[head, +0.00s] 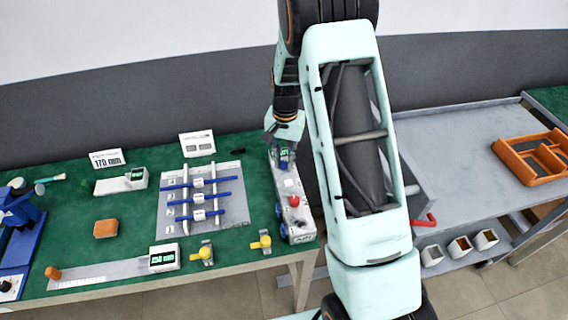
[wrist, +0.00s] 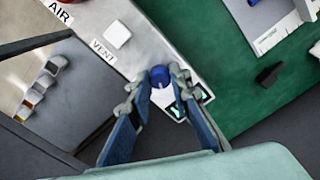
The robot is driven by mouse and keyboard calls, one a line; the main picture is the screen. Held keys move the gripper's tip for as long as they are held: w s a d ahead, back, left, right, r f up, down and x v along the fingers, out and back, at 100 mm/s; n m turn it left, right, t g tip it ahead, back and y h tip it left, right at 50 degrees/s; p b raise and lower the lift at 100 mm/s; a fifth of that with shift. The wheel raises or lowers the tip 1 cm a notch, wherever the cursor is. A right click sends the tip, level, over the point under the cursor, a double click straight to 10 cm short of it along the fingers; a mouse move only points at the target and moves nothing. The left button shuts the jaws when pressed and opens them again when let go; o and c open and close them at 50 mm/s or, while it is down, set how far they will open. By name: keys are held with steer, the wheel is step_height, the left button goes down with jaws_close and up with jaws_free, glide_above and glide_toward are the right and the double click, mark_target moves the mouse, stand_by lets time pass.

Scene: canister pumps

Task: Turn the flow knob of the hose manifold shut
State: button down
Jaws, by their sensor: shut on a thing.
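The hose manifold (head: 299,222) is a long pale grey box at the right end of the green bench; its top also shows in the wrist view (wrist: 138,48). A round blue knob (wrist: 160,77) stands on its top near the far end, beside a small green-lit display (wrist: 206,94). My gripper (wrist: 163,74) points down at that end, with its fingertips closed on both sides of the blue knob. In the head view my gripper (head: 284,158) partly hides the knob. The knob's turn angle cannot be read.
A grey board with blue rods (head: 203,222) and yellow valves (head: 261,243) lie to the left. A grey table (head: 455,150) holds an orange tray (head: 530,160) at right.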

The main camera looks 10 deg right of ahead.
mark_target(285, 162)
steer(key=n+b, duration=0.1)
steer(key=n, duration=0.2)
steer(key=shift+n, duration=0.3)
steer(key=shift+n+b, duration=0.7)
steer(key=shift+n, duration=1.2)
steer(key=c, duration=1.8)
jaws_free()
steer(key=shift+o, duration=0.2)
steer(key=shift+r, duration=0.1)
step_height(285, 162, up, 12)
steer(key=shift+d, duration=0.1)
